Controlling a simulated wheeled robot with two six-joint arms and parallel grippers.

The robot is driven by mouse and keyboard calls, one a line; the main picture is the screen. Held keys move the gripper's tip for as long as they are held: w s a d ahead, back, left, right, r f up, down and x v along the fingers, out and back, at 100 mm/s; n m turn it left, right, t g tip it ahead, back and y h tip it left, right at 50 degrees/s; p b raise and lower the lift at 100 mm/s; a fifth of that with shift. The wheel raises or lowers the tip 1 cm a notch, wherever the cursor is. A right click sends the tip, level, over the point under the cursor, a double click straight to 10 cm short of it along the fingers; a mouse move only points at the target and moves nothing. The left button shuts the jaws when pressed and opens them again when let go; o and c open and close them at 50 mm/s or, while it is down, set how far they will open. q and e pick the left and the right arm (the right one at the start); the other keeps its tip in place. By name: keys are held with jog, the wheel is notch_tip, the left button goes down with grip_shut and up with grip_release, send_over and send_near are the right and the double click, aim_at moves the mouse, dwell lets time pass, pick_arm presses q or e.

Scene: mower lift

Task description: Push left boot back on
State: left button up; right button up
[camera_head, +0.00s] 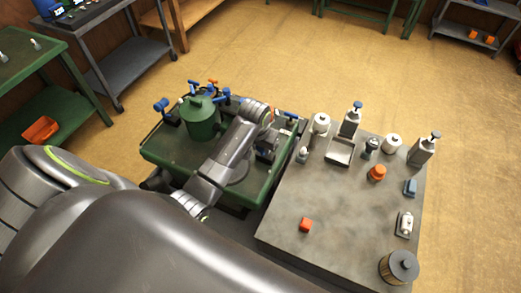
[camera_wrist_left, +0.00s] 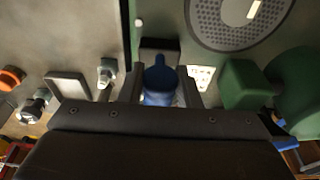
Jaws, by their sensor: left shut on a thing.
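A blue boot (camera_wrist_left: 158,82) sits between the two fingers of my left gripper (camera_wrist_left: 161,90) in the left wrist view. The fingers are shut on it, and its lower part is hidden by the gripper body. A dark block (camera_wrist_left: 160,46) shows just beyond the boot; I cannot tell whether they touch. In the head view my left gripper (camera_head: 268,146) is over the right side of the green mower (camera_head: 165,153), near its edge with the grey table. The boot is not clear there. My right gripper is not in view.
The mower's green engine housing (camera_head: 200,118) stands left of my left gripper. Blue-handled parts line the mower's far side.

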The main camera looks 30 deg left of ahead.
pick_arm(q)
jog(key=shift+w+a+r, duration=0.1)
jog(key=shift+w+r, duration=0.1)
jog(key=shift+w, duration=0.45)
jog(key=shift+w+r, duration=0.15)
jog(key=shift+w, duration=0.5)
jog(key=shift+w+a+f+b, duration=0.1)
jog(key=shift+w+f+b, duration=0.3)
jog(key=shift+w+b, duration=0.7)
jog(key=shift+w+a+f+b, duration=0.1)
jog(key=shift+w+f+b, duration=0.45)
jog(key=shift+w, duration=0.95)
jog(key=shift+w+f+b, duration=0.25)
jog(key=shift+w+b, duration=0.7)
jog(key=shift+w, duration=0.35)
jog(key=shift+w+f+b, duration=0.35)
jog(key=shift+f+b, duration=0.25)
jog(key=shift+b, duration=0.15)
jog(key=shift+w+f+b, duration=0.3)
jog(key=shift+f+b, duration=0.05)
jog(key=shift+b, duration=0.1)
